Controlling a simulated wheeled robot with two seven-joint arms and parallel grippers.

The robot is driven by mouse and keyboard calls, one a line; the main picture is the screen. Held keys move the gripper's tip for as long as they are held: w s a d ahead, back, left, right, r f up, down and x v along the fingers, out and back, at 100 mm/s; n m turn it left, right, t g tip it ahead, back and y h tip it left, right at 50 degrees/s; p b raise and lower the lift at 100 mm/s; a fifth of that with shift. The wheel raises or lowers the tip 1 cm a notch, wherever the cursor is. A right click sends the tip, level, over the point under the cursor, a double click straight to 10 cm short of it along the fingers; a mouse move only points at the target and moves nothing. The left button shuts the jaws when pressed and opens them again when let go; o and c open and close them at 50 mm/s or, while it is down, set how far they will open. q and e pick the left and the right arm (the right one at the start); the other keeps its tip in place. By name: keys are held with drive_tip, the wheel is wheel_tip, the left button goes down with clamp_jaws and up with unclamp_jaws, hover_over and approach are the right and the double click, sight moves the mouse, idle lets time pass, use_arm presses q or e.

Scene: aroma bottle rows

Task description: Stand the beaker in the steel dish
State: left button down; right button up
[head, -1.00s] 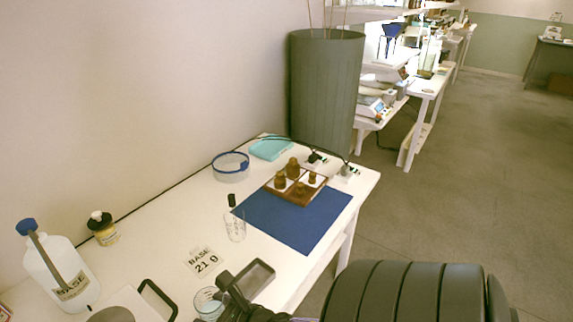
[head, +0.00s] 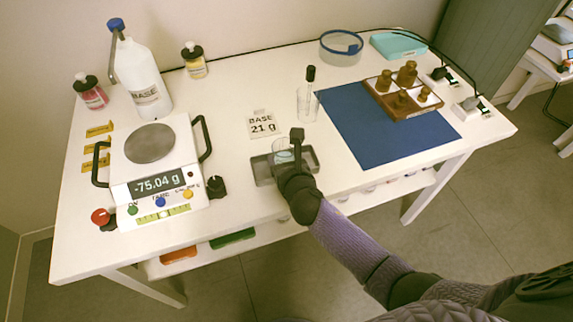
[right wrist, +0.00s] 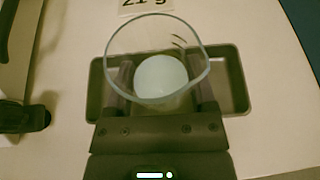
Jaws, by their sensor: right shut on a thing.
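The clear glass beaker (head: 284,153) has pale powder-like contents, which show as a white disc in the right wrist view (right wrist: 160,76). My right gripper (head: 291,162) is shut on it, with a finger on each side. The beaker is upright or nearly so, over the middle of the steel dish (head: 263,172), a grey rectangular tray. The dish's ends show on both sides of the gripper in the right wrist view (right wrist: 236,85). The gripper hides the beaker's base, so I cannot tell whether it touches the dish floor. My left gripper is not in view.
A balance (head: 152,180) reading -75.04 g stands left, with a black knob-like object (head: 216,187) beside it. Behind the dish are a "BASE 21 g" card (head: 262,123) and a glass cylinder (head: 306,105). A blue mat (head: 375,130) lies right.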

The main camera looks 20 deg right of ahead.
drive_tip(key=shift+p, duration=0.3)
drive_tip(key=o, duration=0.9)
drive_tip(key=shift+f, duration=0.2)
drive_tip(key=o, duration=0.3)
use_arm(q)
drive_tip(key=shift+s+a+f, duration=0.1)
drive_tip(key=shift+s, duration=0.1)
use_arm(e)
drive_tip(key=shift+o, duration=0.2)
drive_tip(key=shift+r, duration=0.1)
